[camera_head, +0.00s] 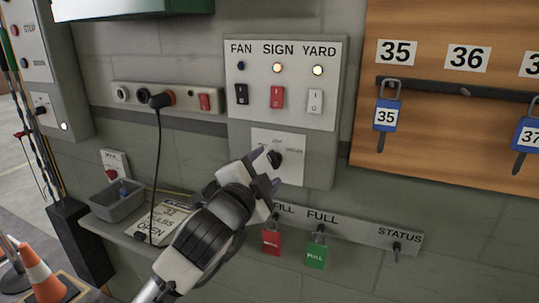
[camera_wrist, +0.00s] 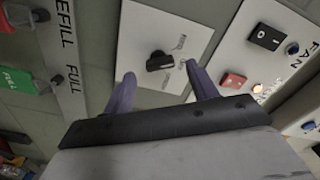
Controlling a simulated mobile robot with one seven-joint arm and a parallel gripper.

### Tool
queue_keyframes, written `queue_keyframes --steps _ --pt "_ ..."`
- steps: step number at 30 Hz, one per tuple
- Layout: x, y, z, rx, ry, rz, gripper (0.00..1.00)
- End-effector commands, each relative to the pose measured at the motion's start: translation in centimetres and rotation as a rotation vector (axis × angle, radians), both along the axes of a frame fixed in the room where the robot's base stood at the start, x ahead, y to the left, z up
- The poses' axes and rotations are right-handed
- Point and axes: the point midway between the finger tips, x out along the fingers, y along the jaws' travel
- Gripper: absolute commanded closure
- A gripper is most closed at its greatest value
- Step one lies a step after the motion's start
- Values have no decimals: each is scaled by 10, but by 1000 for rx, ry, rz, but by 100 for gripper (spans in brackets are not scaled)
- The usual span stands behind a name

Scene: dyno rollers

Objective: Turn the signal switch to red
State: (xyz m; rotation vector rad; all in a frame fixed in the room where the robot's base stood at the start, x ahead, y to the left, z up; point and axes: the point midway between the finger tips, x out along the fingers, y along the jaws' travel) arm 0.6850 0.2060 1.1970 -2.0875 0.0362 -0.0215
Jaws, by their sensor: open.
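The signal switch is a black rotary knob (camera_head: 275,158) on a white plate (camera_head: 294,171) below the FAN, SIGN and YARD panel. In the wrist view the knob (camera_wrist: 159,61) stands between and beyond my two fingertips, with labels on the plate that are too small to read fully. My gripper (camera_head: 266,170) is open in front of the plate; in the wrist view its purple fingers (camera_wrist: 163,84) are spread apart. No contact with the knob shows. In the head view my gripper hides part of the plate's left side.
Above are black, red and white rocker switches (camera_head: 277,97) with lamps. Below hang red (camera_head: 272,242) and green (camera_head: 316,253) tags on a rail. A shelf with a grey bin (camera_head: 117,202) is at left. A wooden board with blue padlocks (camera_head: 387,115) is at right.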

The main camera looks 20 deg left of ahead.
Motion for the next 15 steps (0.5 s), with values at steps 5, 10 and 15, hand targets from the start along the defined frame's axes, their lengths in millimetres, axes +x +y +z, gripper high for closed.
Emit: queue_keyframes --steps 5,10,15 --pt "23 -1 2 -1 0 -1 42" --pt "31 -1 0 0 0 1 42" --pt "32 -1 -1 0 0 1 42"
